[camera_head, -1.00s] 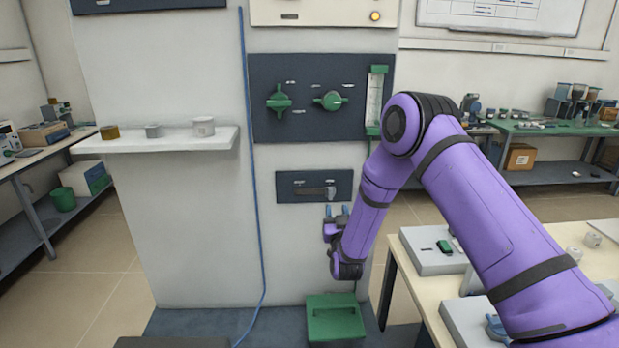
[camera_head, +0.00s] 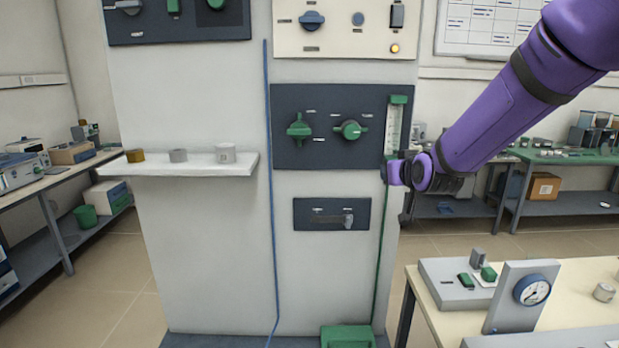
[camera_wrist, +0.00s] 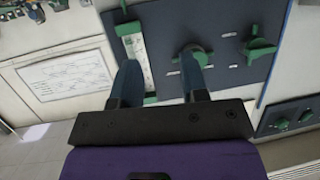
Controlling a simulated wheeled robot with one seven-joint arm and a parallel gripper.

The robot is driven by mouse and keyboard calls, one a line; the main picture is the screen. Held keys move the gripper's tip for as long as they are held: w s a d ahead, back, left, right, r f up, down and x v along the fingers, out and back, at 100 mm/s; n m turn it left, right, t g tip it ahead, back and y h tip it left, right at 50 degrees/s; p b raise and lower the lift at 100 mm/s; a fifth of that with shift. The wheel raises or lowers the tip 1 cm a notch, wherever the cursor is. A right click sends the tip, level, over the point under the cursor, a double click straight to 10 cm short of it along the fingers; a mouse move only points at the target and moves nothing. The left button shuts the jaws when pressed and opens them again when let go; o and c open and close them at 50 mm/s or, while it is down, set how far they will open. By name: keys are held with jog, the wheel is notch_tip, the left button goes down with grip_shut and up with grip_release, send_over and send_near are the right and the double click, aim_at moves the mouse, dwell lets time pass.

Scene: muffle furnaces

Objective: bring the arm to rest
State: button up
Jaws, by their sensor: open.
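My gripper (camera_wrist: 158,82) is open and empty in the wrist view, its two blue-grey fingers apart in front of the dark valve panel. In the head view my purple arm reaches in from the upper right, and my gripper shows at its lower end, small and partly hidden by the wrist, beside the right edge of the furnace column. The dark panel (camera_head: 340,98) carries two green valve handles (camera_head: 299,130) (camera_head: 350,130) and a flow tube (camera_head: 393,125). In the wrist view a green handle (camera_wrist: 196,58) appears beyond the fingers; contact cannot be judged.
A table (camera_head: 575,290) with a gauge (camera_head: 531,290) and grey blocks stands at the lower right. A green box (camera_head: 347,337) is at the column's foot. Open floor lies between column and table.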

jog(key=s+d+r+g+h, duration=0.1)
jog(key=s+d+r+g, duration=0.15)
jog(key=s, duration=0.55)
jog(key=s+d+r+g, duration=0.1)
jog(key=s+d+r, duration=0.2)
jog(key=s, duration=0.5)
jog(key=s+d+g, duration=0.2)
jog(key=s, duration=0.9)
jog(key=s+d+m+g+h, duration=0.1)
jog(key=s+d+g, duration=0.1)
jog(key=s, duration=1)
jog(key=shift+s+d+f+m+g, duration=0.2)
jog(key=shift+s+f+m+g, duration=0.1)
jog(key=shift+g, duration=0.35)
jog(key=shift+o, duration=0.2)
